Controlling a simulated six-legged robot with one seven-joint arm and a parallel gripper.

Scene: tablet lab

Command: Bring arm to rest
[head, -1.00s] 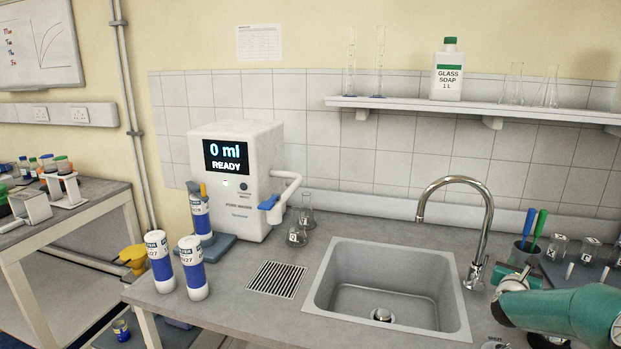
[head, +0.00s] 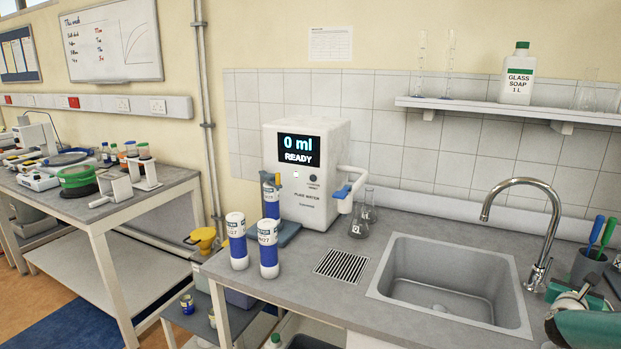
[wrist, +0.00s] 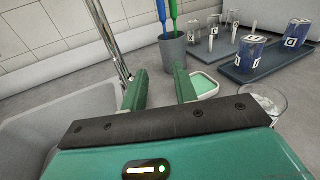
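My arm shows at the lower right edge of the head view, its green part near the sink's right corner. In the wrist view my gripper (wrist: 160,92) has its two green fingers apart with a clear gap between them. Nothing is held between the fingers. The fingers point over the counter toward a grey cup (wrist: 174,50) holding blue and green brushes. A white-rimmed tray with green contents (wrist: 203,86) lies just beyond the right finger.
The sink (head: 450,280) and its tap (head: 545,225) are beside the arm. A tray with labelled beakers (wrist: 262,58) and a glass dish (wrist: 268,100) are to the right. The water dispenser (head: 305,180) and two blue-white bottles (head: 268,248) stand left of the sink.

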